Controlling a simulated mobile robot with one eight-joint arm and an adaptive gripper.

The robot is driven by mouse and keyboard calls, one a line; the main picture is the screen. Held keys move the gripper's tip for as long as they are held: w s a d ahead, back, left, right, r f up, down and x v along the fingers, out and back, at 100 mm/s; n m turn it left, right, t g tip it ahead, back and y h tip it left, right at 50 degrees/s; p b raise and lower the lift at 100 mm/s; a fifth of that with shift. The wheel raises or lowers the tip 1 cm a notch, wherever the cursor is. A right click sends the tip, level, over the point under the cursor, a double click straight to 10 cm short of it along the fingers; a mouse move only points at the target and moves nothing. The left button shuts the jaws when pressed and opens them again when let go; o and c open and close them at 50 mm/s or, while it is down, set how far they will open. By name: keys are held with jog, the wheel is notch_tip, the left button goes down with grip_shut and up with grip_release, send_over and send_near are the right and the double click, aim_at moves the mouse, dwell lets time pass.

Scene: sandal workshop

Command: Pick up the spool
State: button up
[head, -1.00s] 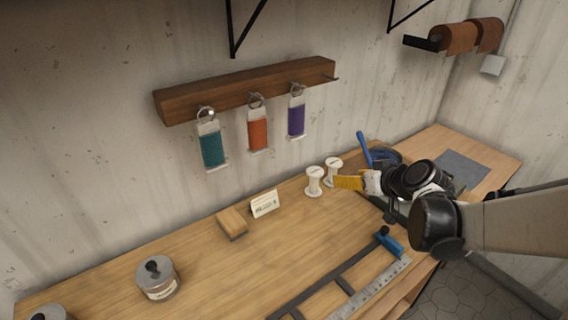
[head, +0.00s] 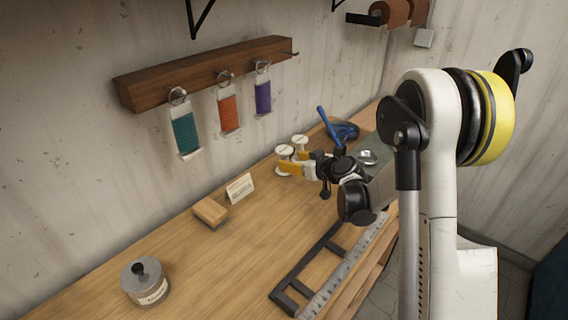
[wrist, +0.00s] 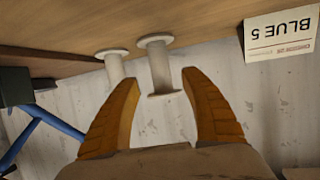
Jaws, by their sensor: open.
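Two white, empty-looking spools stand upright side by side on the workbench. The nearer spool (head: 284,153) is partly hidden by my yellow fingers in the head view, and the farther spool (head: 300,142) is just behind it to the right. My gripper (head: 281,165) is open, low over the bench, with its fingertips at the nearer spool. The wrist view looks upside down. There one spool (wrist: 158,62) lies in line with the gap between my open fingers (wrist: 158,77), and the other spool (wrist: 115,68) is left of it, beyond the left fingertip. I cannot tell whether a finger touches either.
A label card (head: 240,188), reading "BLUE 5" in the wrist view (wrist: 280,38), and a wooden block (head: 211,212) stand left of the spools. A blue-handled tool (head: 328,125) is behind my gripper. A lidded jar (head: 145,282) is front left; a metal ruler (head: 345,268) lies near the front edge.

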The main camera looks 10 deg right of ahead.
aim_at(287, 158)
jog(key=b+x, duration=0.1)
jog(key=x, duration=0.3)
jog(key=shift+w+a, duration=0.15)
jog(key=shift+w, duration=0.1)
jog(key=shift+s, duration=0.1)
jog(key=shift+c, duration=0.5)
grip_shut()
